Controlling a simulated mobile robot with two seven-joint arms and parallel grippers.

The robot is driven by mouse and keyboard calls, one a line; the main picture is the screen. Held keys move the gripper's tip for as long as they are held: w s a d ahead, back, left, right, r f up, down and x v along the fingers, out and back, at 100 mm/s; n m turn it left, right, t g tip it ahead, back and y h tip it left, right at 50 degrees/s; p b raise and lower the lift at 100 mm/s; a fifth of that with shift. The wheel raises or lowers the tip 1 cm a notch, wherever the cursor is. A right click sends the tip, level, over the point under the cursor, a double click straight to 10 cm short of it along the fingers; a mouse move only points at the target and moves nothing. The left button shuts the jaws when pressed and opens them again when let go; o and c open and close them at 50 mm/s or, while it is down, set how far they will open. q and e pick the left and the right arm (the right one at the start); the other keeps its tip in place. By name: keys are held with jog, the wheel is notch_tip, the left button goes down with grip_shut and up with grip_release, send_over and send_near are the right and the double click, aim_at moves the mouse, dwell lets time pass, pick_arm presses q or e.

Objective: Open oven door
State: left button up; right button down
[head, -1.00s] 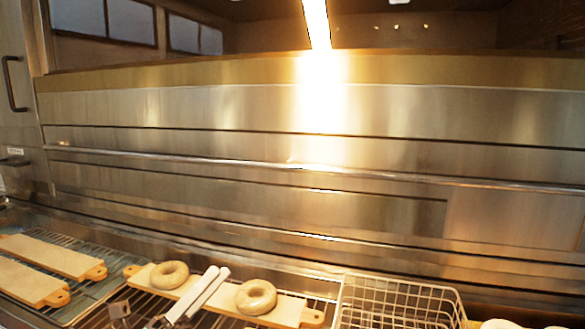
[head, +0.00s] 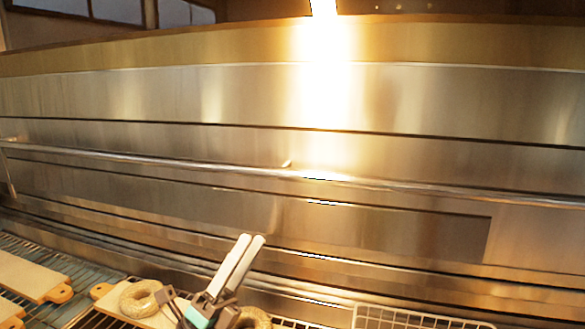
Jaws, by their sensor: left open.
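The oven front (head: 170,93) is wide brushed stainless steel and fills most of the head view. A long horizontal bar handle (head: 400,185) runs across it. The oven door looks closed; no opening shows. My right gripper is out of view.
A wooden board (head: 105,290) with bagels (head: 139,299) lies on the rack in front of the oven, with one bagel partly hidden behind my left gripper. Another board (head: 32,277) lies at left. A white wire basket (head: 400,318) is at the lower right. Bright light glares on the steel.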

pick_arm(q)
jog(key=p, duration=0.1)
send_near(293, 174)
jog(key=w, duration=0.1)
jog(key=p+x, duration=0.1)
jog(key=x, duration=0.8)
jog(key=shift+w+d+r+p, duration=0.2)
jog(key=shift+w+d+p, duration=0.05)
jog(key=shift+d+p, duration=0.1)
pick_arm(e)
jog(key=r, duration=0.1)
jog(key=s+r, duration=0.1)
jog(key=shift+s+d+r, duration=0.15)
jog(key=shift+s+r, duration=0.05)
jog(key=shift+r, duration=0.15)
pick_arm(q)
grip_shut()
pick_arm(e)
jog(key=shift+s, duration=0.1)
